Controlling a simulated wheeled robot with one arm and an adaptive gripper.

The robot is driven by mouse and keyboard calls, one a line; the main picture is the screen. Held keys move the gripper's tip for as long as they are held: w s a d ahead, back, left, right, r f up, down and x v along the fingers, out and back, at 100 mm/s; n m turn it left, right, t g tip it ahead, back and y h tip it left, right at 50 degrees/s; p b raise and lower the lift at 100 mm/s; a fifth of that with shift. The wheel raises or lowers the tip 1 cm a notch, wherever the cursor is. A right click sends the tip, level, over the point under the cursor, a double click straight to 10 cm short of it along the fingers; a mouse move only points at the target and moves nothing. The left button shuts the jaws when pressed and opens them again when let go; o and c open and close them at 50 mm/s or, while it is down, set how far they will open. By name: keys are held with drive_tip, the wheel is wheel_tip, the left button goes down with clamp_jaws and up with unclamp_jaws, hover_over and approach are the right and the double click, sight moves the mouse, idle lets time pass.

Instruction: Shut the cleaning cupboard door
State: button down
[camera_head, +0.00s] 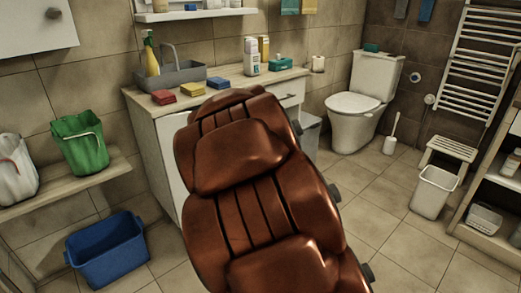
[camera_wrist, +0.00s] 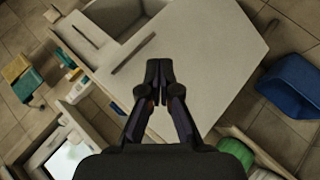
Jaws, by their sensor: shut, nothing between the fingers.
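The pale cupboard (camera_head: 143,135) stands under a wooden counter in the head view, largely hidden by my brown arm. A strip of its white front, which I take to be the door (camera_head: 172,165), shows left of the arm. In the wrist view the door seems to be the large pale panel (camera_wrist: 215,50) with a dark bar handle (camera_wrist: 132,55). A recess lies beside its handle edge, so it looks ajar; the exact angle is unclear. My gripper (camera_wrist: 158,68) is shut and empty in front of this panel; contact cannot be told. The arm hides it in the head view.
A blue bucket (camera_head: 107,250) stands on the floor left of the cupboard. Sponges and a grey caddy (camera_head: 178,74) stand on the counter. A toilet (camera_head: 361,101) is behind right.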

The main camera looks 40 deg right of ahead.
drive_tip(key=w+d+f+n+t+b, duration=0.4)
drive_tip(key=d+n+t+b, duration=0.1)
drive_tip(key=d, duration=0.2)
drive_tip(key=w+d+f+n+t+b, duration=0.4)
drive_tip(key=d+n+b, duration=0.1)
drive_tip(key=d+b, duration=0.1)
drive_tip(key=b+x, duration=0.4)
drive_tip(key=x, duration=1)
drive_tip(key=shift+w+r+n+t+y, duration=0.25)
drive_tip(key=shift+w+n+t+y, duration=0.05)
drive_tip(key=shift+w+n, duration=0.1)
